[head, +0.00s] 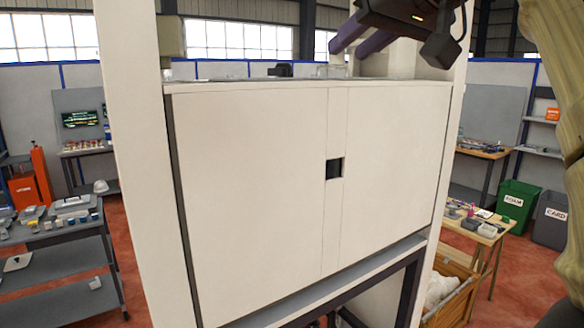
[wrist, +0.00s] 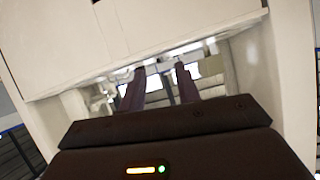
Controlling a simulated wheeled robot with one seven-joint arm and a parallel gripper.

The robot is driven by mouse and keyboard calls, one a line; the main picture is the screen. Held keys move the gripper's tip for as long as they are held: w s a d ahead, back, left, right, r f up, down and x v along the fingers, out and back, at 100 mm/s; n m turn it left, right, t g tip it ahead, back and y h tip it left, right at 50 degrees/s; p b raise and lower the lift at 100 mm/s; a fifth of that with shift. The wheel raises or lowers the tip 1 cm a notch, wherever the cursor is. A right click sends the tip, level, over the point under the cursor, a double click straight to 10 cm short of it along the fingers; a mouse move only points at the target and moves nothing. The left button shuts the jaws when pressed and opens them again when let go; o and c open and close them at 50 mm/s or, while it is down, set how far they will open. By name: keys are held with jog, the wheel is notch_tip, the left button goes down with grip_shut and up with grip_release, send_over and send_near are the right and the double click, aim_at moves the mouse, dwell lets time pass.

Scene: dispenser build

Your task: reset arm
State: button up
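My gripper (head: 347,50) is at the upper right of the head view, above the top of a large white cabinet. Its two purple fingers are apart with nothing visible between them. In the wrist view my gripper (wrist: 160,71) also shows open, with the cabinet's top and blurred, bright items beyond the fingertips. The dark wrist housing fills the lower part of that view. Part of my arm shows at the right edge of the head view.
The white cabinet (head: 250,180) has a flat front with a small dark recess (head: 334,168). White posts stand on both sides. A small dark object (head: 282,70) sits on its top. A grey workbench (head: 60,238) is at left; a green bin (head: 517,205) stands at right.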

jog(key=w+d+f+m+g+h, duration=0.1)
jog(key=w+f+m, duration=0.1)
jog(key=w+f, duration=0.35)
jog(key=w+d+f+m+h, duration=0.1)
jog(key=w+d+f, duration=0.15)
jog(key=f, duration=0.55)
notch_tip(320, 180, down, 21)
jog(key=w+d+m+g+h+b, duration=0.1)
jog(key=w+d+m+g+h, duration=0.1)
jog(key=g, duration=0.1)
jog(key=s+f+g+h, duration=0.1)
jog(key=s+f, duration=0.5)
jog(key=f, duration=0.3)
jog(key=s+d+f+g+b, duration=0.1)
jog(key=s+f+g, duration=0.1)
jog(key=s+f, duration=0.4)
jog(key=s+f+g+h, duration=0.1)
jog(key=s+f, duration=0.5)
jog(key=f, duration=0.8)
jog(key=shift+d+h, duration=0.15)
jog(key=shift+h, duration=0.15)
